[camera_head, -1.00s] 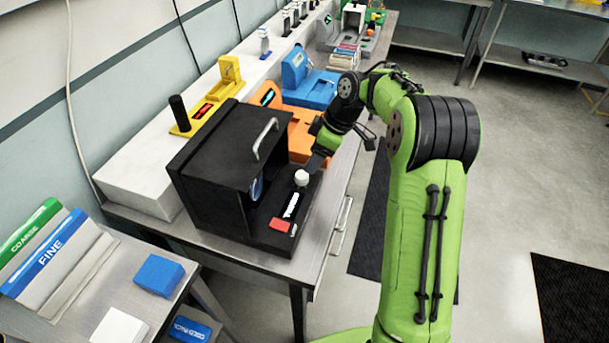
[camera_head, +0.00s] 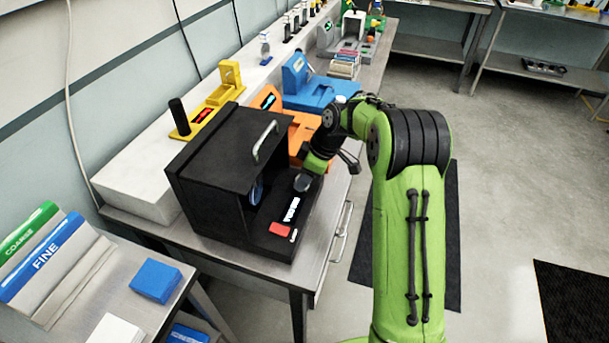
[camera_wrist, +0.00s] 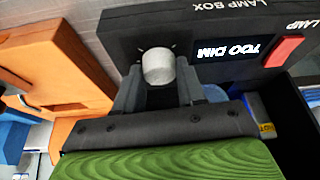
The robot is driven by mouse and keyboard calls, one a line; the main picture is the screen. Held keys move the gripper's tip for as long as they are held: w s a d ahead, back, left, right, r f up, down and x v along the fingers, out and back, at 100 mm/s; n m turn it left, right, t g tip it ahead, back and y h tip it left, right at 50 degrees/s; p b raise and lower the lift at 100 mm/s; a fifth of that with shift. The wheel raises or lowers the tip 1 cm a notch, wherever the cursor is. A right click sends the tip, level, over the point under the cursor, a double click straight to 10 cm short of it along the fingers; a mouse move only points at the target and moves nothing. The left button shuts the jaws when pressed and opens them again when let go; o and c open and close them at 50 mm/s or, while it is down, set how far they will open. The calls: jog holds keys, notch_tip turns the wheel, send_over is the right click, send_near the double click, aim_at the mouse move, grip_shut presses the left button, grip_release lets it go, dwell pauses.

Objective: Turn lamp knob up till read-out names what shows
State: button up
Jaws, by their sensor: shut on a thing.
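The black lamp box (camera_head: 215,165) stands on the bench with its control ledge at the front. The white lamp knob (camera_wrist: 158,66) sits between my gripper's fingers (camera_wrist: 158,82) in the wrist view; my gripper is shut on it. In the head view my gripper (camera_head: 307,174) comes down over the knob and mostly hides it. A bluish round thing (camera_head: 257,190) shows partly inside the box's opening.
A red button (camera_head: 279,229) is beside the read-out. An orange module (camera_head: 300,130) stands close behind the box, and a blue one (camera_head: 320,92) beyond it. A yellow module (camera_head: 210,110) is on the white shelf. A side table with a blue block (camera_head: 155,280) is at lower left.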

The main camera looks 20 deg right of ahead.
dwell(0.3)
jog(key=m+b, duration=0.1)
jog(key=m, duration=0.1)
jog(key=m+t+h+b, duration=0.1)
jog(key=m, duration=0.1)
jog(key=shift+s+a+m+t, duration=0.1)
jog(key=shift+a+m+t, duration=0.05)
jog(key=shift+m+t, duration=0.2)
jog(key=m+h, duration=0.1)
jog(key=m, duration=0.1)
jog(key=m+b, duration=0.1)
jog(key=m, duration=0.2)
jog(key=shift+a+t+h, duration=0.1)
jog(key=shift+t+h, duration=0.15)
jog(key=shift+h, duration=0.15)
jog(key=o, duration=1)
jog(key=p+v, duration=0.3)
jog(key=v, duration=1.3)
jog(key=shift+a, duration=0.1)
